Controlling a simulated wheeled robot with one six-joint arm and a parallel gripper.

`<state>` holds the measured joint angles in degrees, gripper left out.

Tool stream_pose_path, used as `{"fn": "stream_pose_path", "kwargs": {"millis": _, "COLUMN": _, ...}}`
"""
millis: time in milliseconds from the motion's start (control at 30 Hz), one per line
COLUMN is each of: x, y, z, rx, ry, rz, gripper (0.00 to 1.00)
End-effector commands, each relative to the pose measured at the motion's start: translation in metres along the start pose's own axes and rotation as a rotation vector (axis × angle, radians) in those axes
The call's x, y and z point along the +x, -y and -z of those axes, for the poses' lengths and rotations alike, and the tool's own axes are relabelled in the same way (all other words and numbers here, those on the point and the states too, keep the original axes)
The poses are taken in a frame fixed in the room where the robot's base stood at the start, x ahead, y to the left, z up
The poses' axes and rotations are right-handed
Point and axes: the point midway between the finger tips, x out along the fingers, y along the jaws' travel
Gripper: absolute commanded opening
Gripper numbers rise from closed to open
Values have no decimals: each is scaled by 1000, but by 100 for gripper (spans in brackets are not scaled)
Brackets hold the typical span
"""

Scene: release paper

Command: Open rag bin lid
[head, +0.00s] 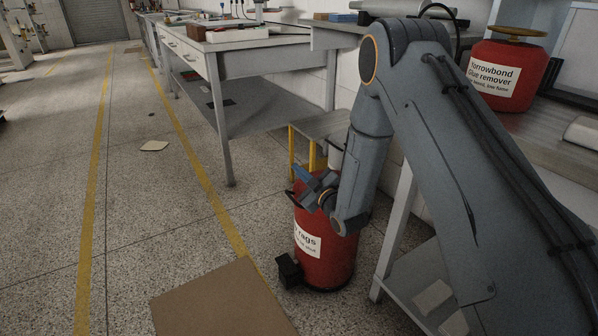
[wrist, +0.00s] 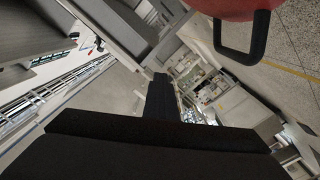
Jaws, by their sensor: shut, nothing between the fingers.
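The red rag bin (head: 326,262) stands on the floor beside the bench, with a white label reading "rags" and a black pedal-like block (head: 290,271) at its base. My arm and gripper (head: 312,180) cover most of its top. A black handle (head: 294,199) sticks out at the bin's upper left. In the wrist view, the red lid edge (wrist: 232,8) and its black loop handle (wrist: 242,48) are at the top right. My gripper (wrist: 159,82) is shut and empty, apart from the handle in that view. Whether the lid is fully down is hidden.
A red glue remover can (head: 508,75) stands on the right bench (head: 566,140). A yellow-legged stool (head: 318,125) is just behind the bin. A brown mat (head: 222,303) lies on the floor in front. A white table (head: 215,70) is farther back. The floor to the left is mostly clear.

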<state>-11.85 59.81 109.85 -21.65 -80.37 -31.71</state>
Motion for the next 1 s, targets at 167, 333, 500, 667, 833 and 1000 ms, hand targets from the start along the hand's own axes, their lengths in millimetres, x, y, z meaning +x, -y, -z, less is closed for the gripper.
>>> {"fn": "stream_pose_path", "kwargs": {"millis": 167, "x": 0, "y": 0, "z": 0, "rx": 0, "ry": 0, "rz": 0, "gripper": 0}}
{"fn": "stream_pose_path", "kwargs": {"millis": 333, "x": 0, "y": 0, "z": 0, "rx": 0, "ry": 0, "rz": 0, "gripper": 7}}
{"fn": "stream_pose_path", "kwargs": {"millis": 500, "x": 0, "y": 0, "z": 0, "rx": 0, "ry": 0, "rz": 0, "gripper": 28}}
{"fn": "stream_pose_path", "kwargs": {"millis": 667, "x": 0, "y": 0, "z": 0, "rx": 0, "ry": 0, "rz": 0, "gripper": 28}}
{"fn": "stream_pose_path", "kwargs": {"millis": 833, "x": -5, "y": 0, "z": 0, "rx": 1, "ry": 1, "rz": 0, "gripper": 28}}
{"fn": "stream_pose_path", "kwargs": {"millis": 1000, "x": -30, "y": -1, "z": 0, "rx": 1, "ry": 3, "rz": -1, "gripper": 28}}
